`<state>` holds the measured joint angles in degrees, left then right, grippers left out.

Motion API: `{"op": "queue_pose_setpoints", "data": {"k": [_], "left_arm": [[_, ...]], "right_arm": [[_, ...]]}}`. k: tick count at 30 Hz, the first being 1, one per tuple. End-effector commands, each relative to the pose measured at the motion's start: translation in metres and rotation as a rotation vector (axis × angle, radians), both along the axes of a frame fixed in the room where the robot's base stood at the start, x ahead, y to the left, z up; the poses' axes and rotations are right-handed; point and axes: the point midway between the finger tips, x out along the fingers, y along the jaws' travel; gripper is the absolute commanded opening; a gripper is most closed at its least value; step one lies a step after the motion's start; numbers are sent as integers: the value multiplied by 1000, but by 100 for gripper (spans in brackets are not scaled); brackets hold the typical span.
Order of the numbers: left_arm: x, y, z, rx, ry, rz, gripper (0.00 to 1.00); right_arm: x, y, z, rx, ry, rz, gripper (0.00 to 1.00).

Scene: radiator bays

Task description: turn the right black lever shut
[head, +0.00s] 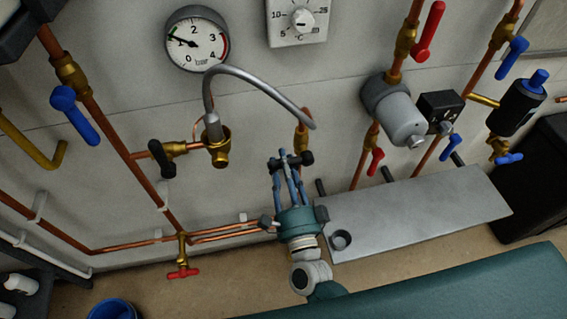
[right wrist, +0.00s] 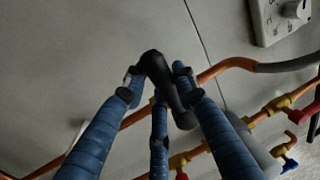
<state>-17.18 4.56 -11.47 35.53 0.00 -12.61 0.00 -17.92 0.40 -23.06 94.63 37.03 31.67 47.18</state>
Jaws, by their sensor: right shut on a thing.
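The right black lever (head: 306,158) sits at the foot of a brass valve (head: 301,138) below the right end of the grey hose. My right gripper (head: 287,160) has blue fingers closed around this lever, partly hiding it in the head view. In the right wrist view the black lever (right wrist: 168,86) runs slantwise from upper left to lower right between the fingertips (right wrist: 160,85). How far the lever is turned is hard to tell. My left gripper is not in view.
A grey hose (head: 262,82) arches between the two valves under a pressure gauge (head: 196,41). A grey metal shelf (head: 410,212) lies right of my right arm. A grey pump (head: 398,115) and red and blue levers are further right. A teal surface (head: 460,285) fills the lower right.

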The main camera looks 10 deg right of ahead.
Motion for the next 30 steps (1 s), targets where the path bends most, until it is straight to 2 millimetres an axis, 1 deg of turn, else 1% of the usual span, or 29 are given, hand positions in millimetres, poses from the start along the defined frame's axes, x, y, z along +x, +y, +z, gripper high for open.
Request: {"op": "queue_pose_setpoints", "data": {"k": [2, 3, 6, 14, 17, 20, 30], "left_arm": [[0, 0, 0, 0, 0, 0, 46], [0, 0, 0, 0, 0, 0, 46], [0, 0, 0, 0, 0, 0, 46], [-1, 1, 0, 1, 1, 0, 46], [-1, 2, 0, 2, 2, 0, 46], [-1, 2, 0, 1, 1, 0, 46], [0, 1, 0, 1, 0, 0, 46]], "right_arm": [[0, 0, 2, 10, -2, 0, 0], [0, 0, 2, 10, -3, 0, 29], [0, 0, 2, 8, -3, 0, 45], [0, 0, 1, 4, -2, 0, 45], [-5, 0, -1, 3, 1, 0, 45], [-18, -1, -4, 2, 2, -1, 45], [-87, -2, -17, 4, 2, 1, 45]]}}
